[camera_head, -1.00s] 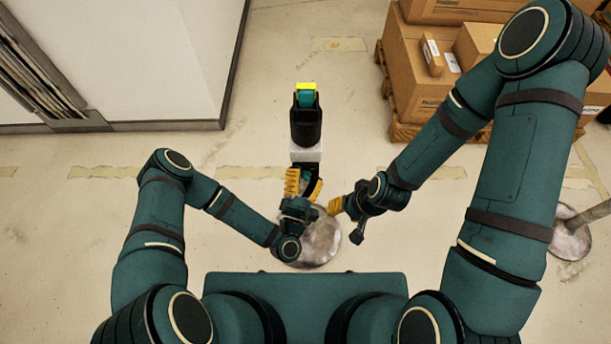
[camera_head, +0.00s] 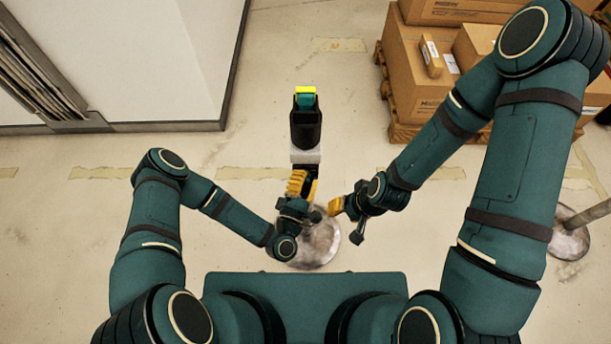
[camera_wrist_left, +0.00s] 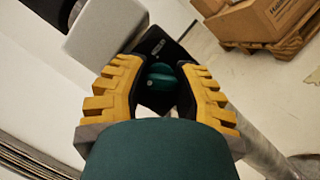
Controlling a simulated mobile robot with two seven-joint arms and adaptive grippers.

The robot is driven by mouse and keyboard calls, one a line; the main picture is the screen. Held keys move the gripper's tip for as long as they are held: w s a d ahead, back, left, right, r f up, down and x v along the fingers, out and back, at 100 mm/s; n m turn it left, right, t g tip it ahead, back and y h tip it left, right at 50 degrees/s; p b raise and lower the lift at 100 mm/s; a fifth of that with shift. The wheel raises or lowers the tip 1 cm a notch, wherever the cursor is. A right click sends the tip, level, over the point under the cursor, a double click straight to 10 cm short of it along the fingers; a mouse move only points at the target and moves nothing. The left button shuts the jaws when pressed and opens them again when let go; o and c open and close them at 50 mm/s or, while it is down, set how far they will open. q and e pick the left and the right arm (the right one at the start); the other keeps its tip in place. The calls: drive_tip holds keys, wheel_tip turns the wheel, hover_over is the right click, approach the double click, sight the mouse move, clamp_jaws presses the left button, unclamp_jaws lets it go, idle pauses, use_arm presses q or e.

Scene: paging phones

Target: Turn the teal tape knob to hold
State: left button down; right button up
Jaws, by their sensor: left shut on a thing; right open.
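The teal tape knob (camera_wrist_left: 162,77) sits on a dark panel (camera_wrist_left: 155,43) in the left wrist view. It lies between the two yellow fingers of my left gripper (camera_wrist_left: 165,92), which are shut on it from both sides. In the head view my left gripper (camera_head: 302,184) is at the near end of the device, and its fingers hide the knob there. The knob's markings cannot be read. My right gripper (camera_head: 337,206) is open and empty, just right of and slightly nearer than the left one.
A white block (camera_head: 305,155) and a black housing (camera_head: 306,130) with a teal and yellow top stand beyond the panel. A round metal base (camera_head: 318,248) is on the floor below. Cardboard boxes (camera_head: 418,85) on a pallet stand at the back right, a pale cabinet (camera_head: 165,60) at the back left.

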use_arm(q)
drive_tip(key=m+g+p, duration=0.1)
drive_tip(key=m, duration=0.1)
drive_tip(key=m+g+p, duration=0.1)
drive_tip(key=m, duration=0.1)
drive_tip(key=shift+a+r+m, duration=0.1)
drive_tip(key=shift+r+m, duration=0.05)
drive_tip(key=shift+m, duration=0.25)
drive_tip(key=m+g+p, duration=0.1)
drive_tip(key=m+p, duration=0.3)
drive_tip(key=m+g+y+p, duration=0.1)
drive_tip(key=m+p, duration=0.1)
drive_tip(key=m, duration=0.1)
drive_tip(key=shift+r+p, duration=0.1)
drive_tip(key=shift+p, duration=0.25)
drive_tip(key=shift+m+g+y+p, duration=0.5)
drive_tip(key=shift+m+y+p, duration=0.3)
drive_tip(key=shift+m+p, duration=0.25)
drive_tip(key=shift+f, duration=0.2)
drive_tip(key=c, duration=0.7)
unclamp_jaws()
drive_tip(key=shift+o, duration=0.2)
drive_tip(key=shift+s, duration=0.1)
